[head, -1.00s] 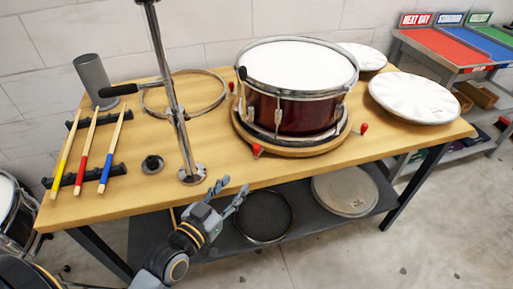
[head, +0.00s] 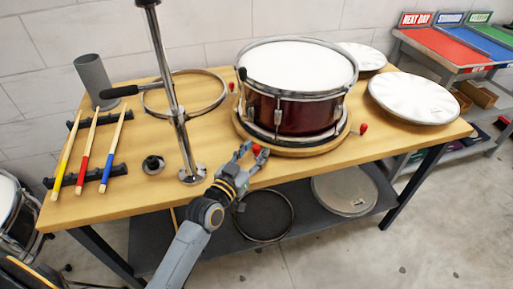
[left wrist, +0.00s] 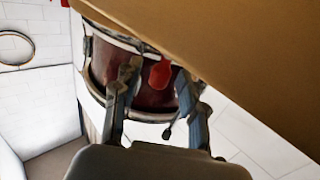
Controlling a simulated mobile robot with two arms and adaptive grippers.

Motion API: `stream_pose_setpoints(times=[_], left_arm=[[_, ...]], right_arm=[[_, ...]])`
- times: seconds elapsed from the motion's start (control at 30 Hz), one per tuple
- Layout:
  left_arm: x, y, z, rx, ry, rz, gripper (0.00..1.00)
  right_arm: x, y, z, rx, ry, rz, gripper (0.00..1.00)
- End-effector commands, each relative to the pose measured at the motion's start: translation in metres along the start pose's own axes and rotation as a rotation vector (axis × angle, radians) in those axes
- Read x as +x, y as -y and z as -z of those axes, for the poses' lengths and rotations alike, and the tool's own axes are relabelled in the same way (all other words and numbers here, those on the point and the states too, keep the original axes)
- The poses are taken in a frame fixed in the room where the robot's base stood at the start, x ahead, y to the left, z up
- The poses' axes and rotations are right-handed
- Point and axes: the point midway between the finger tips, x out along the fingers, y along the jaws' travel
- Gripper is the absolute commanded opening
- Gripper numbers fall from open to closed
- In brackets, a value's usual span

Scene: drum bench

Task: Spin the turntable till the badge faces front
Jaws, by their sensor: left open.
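The wooden turntable (head: 300,151) sits on the bench under a dark red snare drum (head: 290,112) with a white head. Red knobs stick out at its rim; the front one (head: 257,149) is by my left gripper (head: 254,153), another (head: 363,128) is at the right. The left gripper is open, its fingers on either side of the front knob. In the left wrist view the knob (left wrist: 160,73) shows between the fingertips; contact cannot be told. I cannot make out a badge on the visible side of the drum. My right gripper is not in view.
A chrome stand pole (head: 175,100) rises left of the gripper, with a hoop (head: 222,98) behind it. Drumsticks (head: 87,152) lie at left. A white drumhead (head: 414,98) is at right. A shelf (head: 300,210) runs below the bench top.

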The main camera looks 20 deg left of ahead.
Motion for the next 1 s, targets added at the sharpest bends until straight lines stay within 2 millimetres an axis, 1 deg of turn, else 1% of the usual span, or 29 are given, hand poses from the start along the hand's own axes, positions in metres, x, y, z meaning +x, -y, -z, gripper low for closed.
stream_pose_setpoints(times=[0.03,0.17,0.43,0.47,0.5,0.57,0.6,0.67,1.0], left_arm=[[0.0055,-0.0001,0.0009,-0.001,-0.001,0.000,0.42],[0.0125,-0.0002,0.0004,-0.001,0.000,0.000,0.42],[0.0137,-0.0002,0.0002,-0.001,0.000,0.000,0.42],[0.0137,-0.0002,0.0002,0.000,0.000,0.000,0.40],[0.0137,-0.0002,0.0002,0.000,0.000,0.000,0.32],[0.0136,-0.0002,0.0002,0.000,0.000,0.000,0.20],[0.0136,-0.0002,0.0001,0.000,0.000,0.000,0.12],[0.0135,-0.0001,0.0001,0.000,0.000,0.000,0.00],[0.0139,-0.0011,0.0001,-0.001,0.000,0.001,0.00]], right_arm=[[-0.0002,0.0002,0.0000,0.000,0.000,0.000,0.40],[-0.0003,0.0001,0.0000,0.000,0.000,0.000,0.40],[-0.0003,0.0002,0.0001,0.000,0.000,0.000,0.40],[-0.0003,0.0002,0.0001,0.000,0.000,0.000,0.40],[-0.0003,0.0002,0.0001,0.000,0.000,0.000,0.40],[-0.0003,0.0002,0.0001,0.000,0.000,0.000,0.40],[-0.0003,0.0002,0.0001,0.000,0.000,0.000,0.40],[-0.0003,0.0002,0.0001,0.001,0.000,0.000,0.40],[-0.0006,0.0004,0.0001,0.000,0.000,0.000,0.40]])
